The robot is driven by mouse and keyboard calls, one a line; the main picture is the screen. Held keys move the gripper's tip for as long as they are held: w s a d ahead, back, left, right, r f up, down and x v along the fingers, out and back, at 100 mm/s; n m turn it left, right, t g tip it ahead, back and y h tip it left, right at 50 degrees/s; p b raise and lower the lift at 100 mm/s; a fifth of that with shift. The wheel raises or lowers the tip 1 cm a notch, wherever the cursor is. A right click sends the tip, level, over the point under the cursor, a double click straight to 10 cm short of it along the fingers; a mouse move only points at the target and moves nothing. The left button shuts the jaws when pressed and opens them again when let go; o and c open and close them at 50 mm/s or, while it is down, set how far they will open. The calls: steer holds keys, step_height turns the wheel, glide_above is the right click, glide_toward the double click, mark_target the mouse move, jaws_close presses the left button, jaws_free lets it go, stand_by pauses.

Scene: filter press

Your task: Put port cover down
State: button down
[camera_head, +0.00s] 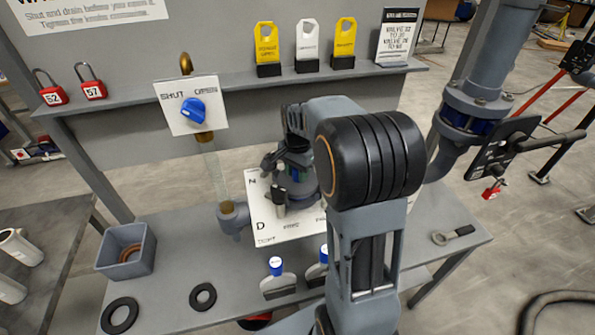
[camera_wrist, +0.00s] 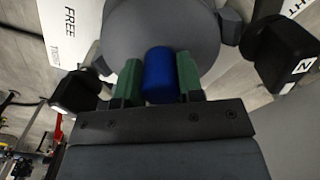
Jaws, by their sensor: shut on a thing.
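The port cover (camera_wrist: 165,25) is a grey disc with a blue cylindrical knob (camera_wrist: 160,78). In the wrist view, my gripper (camera_wrist: 158,72) is shut on this knob, with one green finger pad on each side. In the head view, the cover (camera_head: 303,186) shows partly at the filter housing by the white lettered plate (camera_head: 265,222). My arm and wrist hide much of it. Black clamp knobs stand left (camera_wrist: 76,92) and right (camera_wrist: 282,52) of the cover in the wrist view; the right one is marked N. I cannot tell whether the cover is seated or slightly raised.
The grey bench (camera_head: 180,230) has bare room at front left. A grey bin (camera_head: 126,252) and two black rings (camera_head: 203,297) (camera_head: 119,316) are there. Two blue-topped holders stand at the front. A wrench (camera_head: 452,236) lies right.

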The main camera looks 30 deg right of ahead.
steer(key=shift+f, duration=0.15)
steer(key=c, duration=0.8)
jaws_free()
steer(key=shift+o, duration=0.2)
step_height(320, 180, up, 12)
steer(key=shift+f, duration=0.2)
steer(key=s+a+f+n+t, duration=0.2)
steer(key=s+a+n, duration=0.2)
steer(key=s+n, duration=0.2)
steer(key=s+a+f+n+t, duration=0.2)
steer(key=s+a+n, duration=0.3)
steer(key=s, duration=0.5)
steer(key=shift+a+f+n, duration=0.25)
steer(key=shift+f+n, duration=0.6)
steer(key=shift+n, duration=0.05)
steer(key=shift+s, duration=0.1)
